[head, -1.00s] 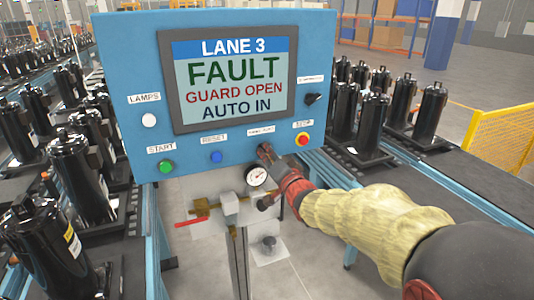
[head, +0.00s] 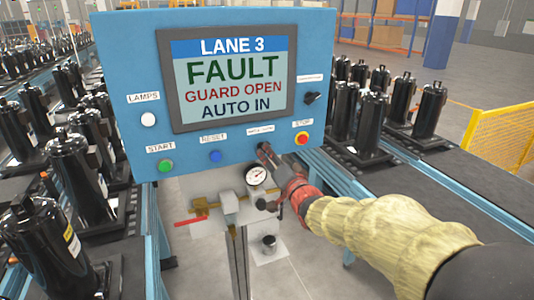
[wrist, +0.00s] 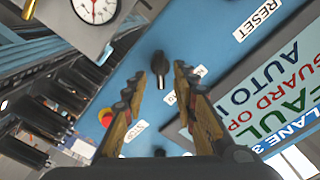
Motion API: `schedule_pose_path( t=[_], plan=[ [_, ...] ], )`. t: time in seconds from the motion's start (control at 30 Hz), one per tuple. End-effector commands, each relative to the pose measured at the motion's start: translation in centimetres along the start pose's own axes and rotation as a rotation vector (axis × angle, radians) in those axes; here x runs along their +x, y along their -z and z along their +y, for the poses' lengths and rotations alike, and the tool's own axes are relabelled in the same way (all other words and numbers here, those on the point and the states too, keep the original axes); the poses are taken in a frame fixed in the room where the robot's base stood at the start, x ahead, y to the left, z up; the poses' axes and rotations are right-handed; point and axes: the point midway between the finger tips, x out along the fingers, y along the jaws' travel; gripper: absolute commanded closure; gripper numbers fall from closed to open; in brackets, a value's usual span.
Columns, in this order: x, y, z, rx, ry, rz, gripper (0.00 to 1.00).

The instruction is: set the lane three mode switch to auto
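The blue lane 3 control panel (head: 130,65) fills the middle of the head view. Its screen (head: 235,85) reads "LANE 3 FAULT GUARD OPEN AUTO IN". My gripper (head: 264,150) is at the panel's lower edge, between the reset and stop buttons, and hides the switch under a small label (head: 260,131). In the wrist view a black knob (wrist: 158,66) stands on the panel, ahead of and between the two spread fingers of my gripper (wrist: 160,82). The fingers are open and nothing is between them that I can see gripped.
A second black knob (head: 312,98) sits right of the screen. The red stop button (head: 302,139), blue reset button (head: 215,156) and green start button (head: 166,166) are nearby. A pressure gauge (head: 256,174) is just below my gripper. Conveyors with black compressors flank the panel.

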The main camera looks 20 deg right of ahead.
Motion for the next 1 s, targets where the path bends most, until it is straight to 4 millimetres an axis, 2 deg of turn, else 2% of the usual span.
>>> schedule_pose_path(
  t=[0.2, 0.43, 0.63, 1.0],
  plan=[
    [-4.5, 0.1, 0.0, 0.000, -0.001, 0.002, 0.72],
    [-7.9, 0.1, 0.0, 0.000, -0.001, 0.003, 0.72],
    [-9.1, 0.0, 0.0, 0.001, 0.000, 0.000, 0.72],
    [-9.1, 0.0, 0.1, 0.001, -0.001, 0.000, 0.72]
  ],
)
